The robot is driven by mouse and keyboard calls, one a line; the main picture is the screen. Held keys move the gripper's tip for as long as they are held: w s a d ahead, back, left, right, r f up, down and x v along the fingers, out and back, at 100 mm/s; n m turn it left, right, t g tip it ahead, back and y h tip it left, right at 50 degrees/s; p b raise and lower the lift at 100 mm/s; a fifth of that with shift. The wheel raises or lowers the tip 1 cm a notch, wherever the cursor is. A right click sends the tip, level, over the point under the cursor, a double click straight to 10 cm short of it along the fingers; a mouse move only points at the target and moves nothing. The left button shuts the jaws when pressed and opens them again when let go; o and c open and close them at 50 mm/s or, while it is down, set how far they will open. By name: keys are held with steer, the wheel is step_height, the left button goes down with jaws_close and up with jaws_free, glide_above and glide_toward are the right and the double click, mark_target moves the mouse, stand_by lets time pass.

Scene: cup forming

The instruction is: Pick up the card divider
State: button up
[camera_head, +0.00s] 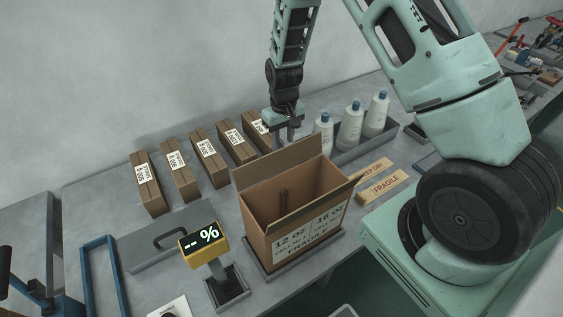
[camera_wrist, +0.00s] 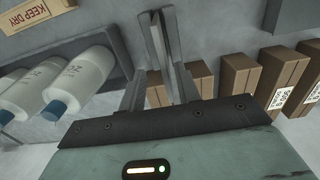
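My gripper (camera_head: 284,137) points down behind the open carton (camera_head: 266,208), near the back of the bench. In the wrist view its two fingers (camera_wrist: 158,88) stand apart with a gap between them. A narrow grey upright piece with a dark slot (camera_wrist: 158,38) shows just beyond the fingertips. I cannot tell whether it is the card divider or its holder. In the head view the carton hides that spot. A thin dark brown upright strip (camera_head: 284,197) shows inside the carton. I cannot make out whether it is a divider.
Several labelled brown boxes (camera_head: 208,158) stand in a row at the back left. White bottles with blue caps (camera_head: 350,125) stand in a grey tray (camera_head: 388,137) to the right.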

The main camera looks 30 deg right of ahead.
steer(key=shift+a+f+p, duration=0.15)
steer(key=shift+f+p, duration=0.65)
steer(key=shift+f, duration=0.55)
steer(key=shift+a+f+p, duration=0.15)
steer(key=shift+f+p, duration=0.65)
steer(key=shift+f, duration=0.55)
jaws_close()
